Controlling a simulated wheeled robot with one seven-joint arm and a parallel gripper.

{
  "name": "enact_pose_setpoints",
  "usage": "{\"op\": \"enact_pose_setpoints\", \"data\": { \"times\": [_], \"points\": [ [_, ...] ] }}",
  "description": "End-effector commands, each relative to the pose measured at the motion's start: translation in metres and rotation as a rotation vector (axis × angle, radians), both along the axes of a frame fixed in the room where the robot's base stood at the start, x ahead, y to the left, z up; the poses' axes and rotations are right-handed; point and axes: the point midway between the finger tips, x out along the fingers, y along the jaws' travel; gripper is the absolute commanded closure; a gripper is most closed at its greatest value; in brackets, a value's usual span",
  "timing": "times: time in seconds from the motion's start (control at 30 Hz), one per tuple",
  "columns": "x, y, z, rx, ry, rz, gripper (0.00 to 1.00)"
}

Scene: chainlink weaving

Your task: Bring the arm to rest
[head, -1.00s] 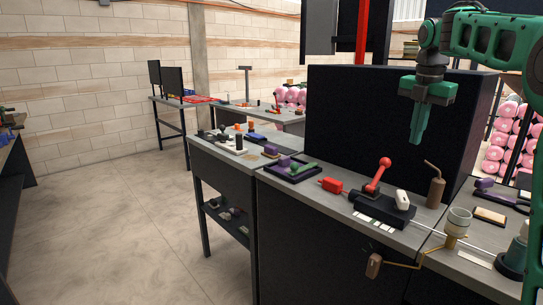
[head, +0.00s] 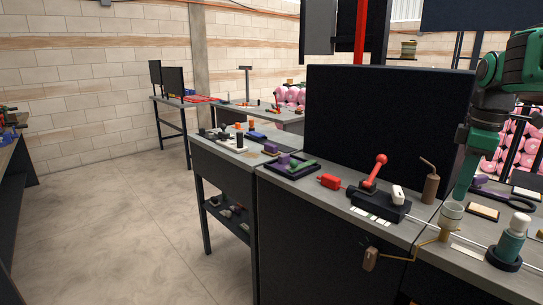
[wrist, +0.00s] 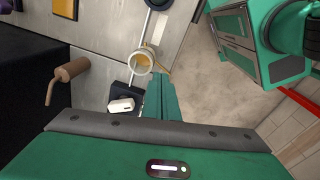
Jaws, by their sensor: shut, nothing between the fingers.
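My gripper (head: 460,196) is green and points down at the right of the head view. Its fingers are together with nothing between them. Its tips appear near a pale cup (head: 451,212) on the bench; whether they touch cannot be told from the head view. In the wrist view the closed fingers (wrist: 161,98) show at the centre, beside the same cup (wrist: 141,62). The arm's upper links are partly cut off by the right edge of the head view.
A black lever box with a red lever (head: 376,170) and white knob stands on the bench. A brown spouted can (head: 430,184) and a green-and-white bottle (head: 511,241) stand nearby. A tall black panel (head: 385,120) rises behind. Open floor (head: 110,230) lies left.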

Motion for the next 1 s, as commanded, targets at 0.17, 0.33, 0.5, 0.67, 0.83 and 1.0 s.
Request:
{"op": "enact_pose_setpoints", "data": {
  "times": [0.17, 0.33, 0.5, 0.67, 0.83, 1.0],
  "points": [
    [-0.077, 0.000, -0.043, 0.047, 0.024, -0.459, 1.00],
    [-0.150, 0.006, -0.089, 0.073, 0.051, -0.894, 1.00],
    [-0.211, 0.014, -0.131, 0.079, 0.072, -1.247, 1.00],
    [-0.241, 0.020, -0.153, 0.075, 0.080, -1.432, 1.00],
    [-0.249, 0.021, -0.159, 0.073, 0.081, -1.484, 1.00],
    [-0.249, 0.021, -0.158, 0.074, 0.082, -1.482, 1.00]
  ]
}}
